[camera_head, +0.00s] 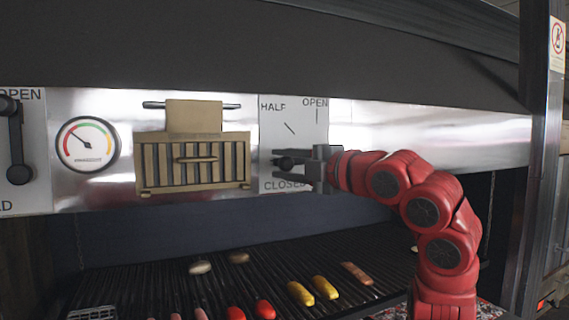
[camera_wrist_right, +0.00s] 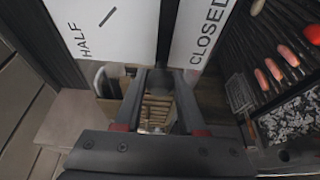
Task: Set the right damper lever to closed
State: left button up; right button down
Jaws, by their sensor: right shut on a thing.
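The right damper lever (camera_head: 285,162) is a dark lever on the white label plate (camera_head: 279,111) with the words HALF, OPEN and CLOSED. Its visible end sits at the plate's left side, just above the word CLOSED and below the HALF mark. My right gripper (camera_head: 302,164) reaches in from the right and is shut on the lever. The gripper hides the lever's pivot and much of its length. In the right wrist view, the dark lever (camera_wrist_right: 184,88) shows at the fingers, close to the word CLOSED. My left gripper is not in view.
A brass slotted vent (camera_head: 193,184) and a round gauge (camera_head: 87,144) are left of the plate. Another dark lever (camera_head: 18,150) is at the far left. Below, the grill grate (camera_head: 270,272) holds sausages, yellow pieces and other food. A dark post (camera_head: 535,150) stands right of my arm.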

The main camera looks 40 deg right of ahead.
jog(key=shift+f, duration=0.15)
jog(key=c, duration=0.5)
grip_release()
jog(key=shift+s+d+b, duration=0.45)
jog(key=shift+s+b, duration=0.5)
jog(key=shift+s, duration=1.9)
jog(key=shift+s+d+b, duration=0.45)
jog(key=shift+s+b, duration=0.55)
jog(key=shift+s, duration=1.9)
jog(key=shift+s+d+b, duration=0.45)
jog(key=shift+s+b, duration=0.5)
jog(key=shift+s, duration=1.9)
